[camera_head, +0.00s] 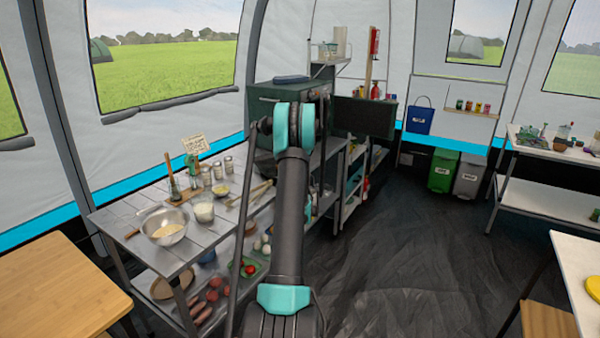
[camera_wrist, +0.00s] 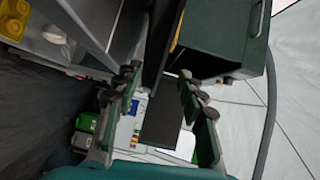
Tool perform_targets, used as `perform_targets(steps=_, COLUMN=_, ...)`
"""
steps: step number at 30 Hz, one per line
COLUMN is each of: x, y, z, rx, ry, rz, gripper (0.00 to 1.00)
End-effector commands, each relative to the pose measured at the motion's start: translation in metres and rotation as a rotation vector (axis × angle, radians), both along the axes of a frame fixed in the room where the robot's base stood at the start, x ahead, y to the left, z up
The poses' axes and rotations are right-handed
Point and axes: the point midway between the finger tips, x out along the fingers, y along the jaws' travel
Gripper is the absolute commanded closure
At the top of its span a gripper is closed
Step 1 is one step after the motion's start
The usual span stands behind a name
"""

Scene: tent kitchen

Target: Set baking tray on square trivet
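My gripper (camera_wrist: 158,80) shows in the wrist view with its two fingers apart and a clear gap between them. In the head view my arm hides the gripper. A dark flat panel (camera_head: 365,117) stands upright to the right of the green oven-like box (camera_head: 262,100); I cannot tell whether it is the baking tray or an open door. In the wrist view the green box (camera_wrist: 222,45) is beyond the right finger, and a dark slab (camera_wrist: 160,122) shows between the fingers, apparently beyond them. I cannot pick out the square trivet.
A grey table (camera_head: 110,213) at left holds a metal bowl (camera_head: 164,226) and jars. A green bin (camera_head: 442,171) and a blue bag (camera_head: 420,116) are at the back. The dark floor (camera_head: 420,260) at right is clear.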

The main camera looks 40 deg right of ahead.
Motion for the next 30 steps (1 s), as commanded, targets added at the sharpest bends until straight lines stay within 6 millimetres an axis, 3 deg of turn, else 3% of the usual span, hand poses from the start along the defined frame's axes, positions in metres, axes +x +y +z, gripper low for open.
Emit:
perform_targets(steps=7, x=0.0000, y=0.0002, z=0.0003, rx=0.000, ry=0.000, rz=0.000, gripper=0.61)
perform_targets(steps=21, x=0.0000, y=0.0003, z=0.0003, rx=0.000, ry=0.000, rz=0.000, gripper=0.02)
perform_targets(steps=30, x=0.0000, y=0.0003, z=0.0003, rx=0.000, ry=0.000, rz=0.000, gripper=0.00)
